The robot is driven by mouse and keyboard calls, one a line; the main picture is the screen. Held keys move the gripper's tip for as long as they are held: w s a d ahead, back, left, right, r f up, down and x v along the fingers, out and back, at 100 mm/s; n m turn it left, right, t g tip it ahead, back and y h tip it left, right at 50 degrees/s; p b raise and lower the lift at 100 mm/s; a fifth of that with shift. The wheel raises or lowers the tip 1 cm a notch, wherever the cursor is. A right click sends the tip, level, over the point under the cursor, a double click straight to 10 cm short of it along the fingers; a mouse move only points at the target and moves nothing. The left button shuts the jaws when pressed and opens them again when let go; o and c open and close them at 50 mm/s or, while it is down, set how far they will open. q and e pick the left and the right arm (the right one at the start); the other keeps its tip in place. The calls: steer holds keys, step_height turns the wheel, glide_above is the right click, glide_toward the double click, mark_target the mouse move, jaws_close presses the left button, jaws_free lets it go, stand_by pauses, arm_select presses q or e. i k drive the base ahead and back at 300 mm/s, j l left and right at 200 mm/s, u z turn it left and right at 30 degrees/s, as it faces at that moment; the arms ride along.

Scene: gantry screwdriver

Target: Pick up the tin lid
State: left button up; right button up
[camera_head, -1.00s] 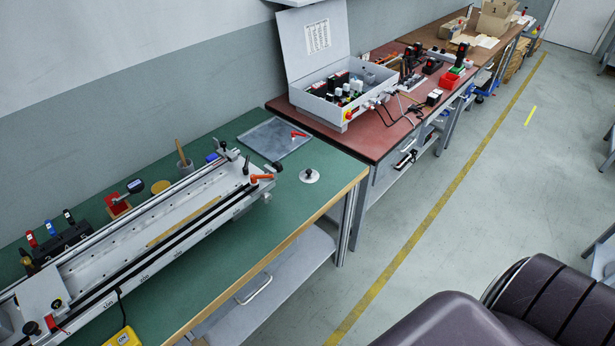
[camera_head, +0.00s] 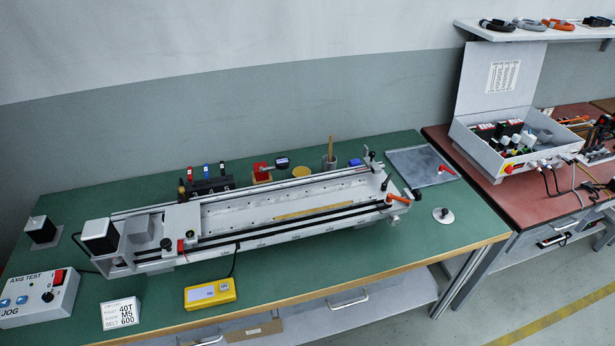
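A small round gold-yellow disc (camera_head: 301,171), which looks like the tin lid, lies on the green bench behind the long rail unit. It is too small to tell whether it sits on a tin. A pale round plate with a black knob (camera_head: 443,215) lies on the bench right of the rail unit. Neither of my grippers is in view.
The long rail unit (camera_head: 250,208) fills the bench middle. Behind it stand a brush in a grey cup (camera_head: 329,162), a red block (camera_head: 262,173) and a rack with coloured handles (camera_head: 207,185). A yellow meter (camera_head: 210,293) lies in front. The front right bench is clear.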

mark_target(443, 215)
steer(key=l+u, duration=0.15)
steer(key=l, duration=0.45)
steer(key=l+u, duration=0.2)
steer(key=l, duration=0.35)
steer(key=k+l+u, duration=0.15)
steer(key=l, duration=0.45)
steer(key=l+u, duration=0.15)
steer(key=l, duration=0.4)
